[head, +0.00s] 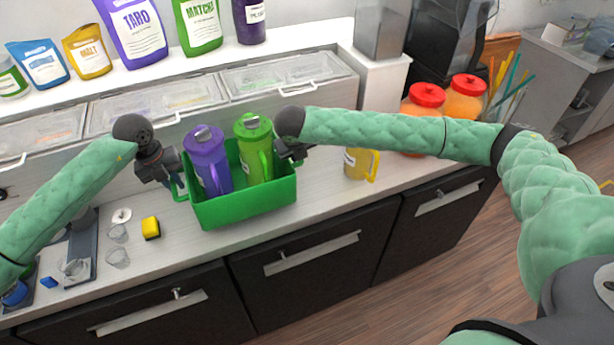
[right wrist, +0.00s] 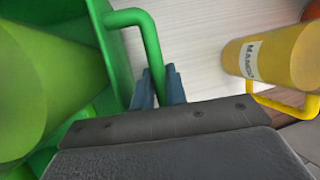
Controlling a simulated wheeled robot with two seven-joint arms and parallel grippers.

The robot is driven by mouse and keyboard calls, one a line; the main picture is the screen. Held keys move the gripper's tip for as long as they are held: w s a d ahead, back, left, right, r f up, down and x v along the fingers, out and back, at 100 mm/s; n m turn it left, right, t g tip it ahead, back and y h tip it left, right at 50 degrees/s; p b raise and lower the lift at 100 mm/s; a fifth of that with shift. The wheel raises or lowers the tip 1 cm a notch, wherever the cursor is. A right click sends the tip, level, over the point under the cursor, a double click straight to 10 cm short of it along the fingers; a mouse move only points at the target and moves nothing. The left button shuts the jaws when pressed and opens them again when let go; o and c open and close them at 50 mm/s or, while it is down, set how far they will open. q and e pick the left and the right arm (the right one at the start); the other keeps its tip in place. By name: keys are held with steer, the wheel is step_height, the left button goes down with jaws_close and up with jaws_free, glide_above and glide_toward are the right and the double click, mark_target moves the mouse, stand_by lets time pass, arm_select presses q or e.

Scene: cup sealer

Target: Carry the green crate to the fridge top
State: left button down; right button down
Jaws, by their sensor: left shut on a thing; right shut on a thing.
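The green crate (head: 245,208) is at the middle of the head view, over the counter's front part. A purple pitcher (head: 207,160) and a green pitcher (head: 254,150) stand in it. My left gripper (head: 177,182) is shut on the crate's left handle. My right gripper (head: 297,155) is at the crate's right end, its fingers partly hidden by the wrist. In the right wrist view, its blue-grey fingers (right wrist: 158,88) close around the crate's green handle (right wrist: 148,45). I cannot tell whether the crate's bottom touches the counter. No fridge top can be made out for certain.
A yellow pitcher (head: 358,163) stands right of the crate. A yellow sponge (head: 151,228) and small clear cups (head: 117,256) lie to the left. Lidded bins (head: 285,75) and pouches (head: 137,30) line the back. Red-lidded jars (head: 425,98) stand at right.

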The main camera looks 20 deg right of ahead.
arm_select(q)
steer(key=shift+a+r, duration=0.1)
steer(key=shift+a, duration=0.1)
arm_select(e)
steer(key=shift+w+a+r, duration=0.15)
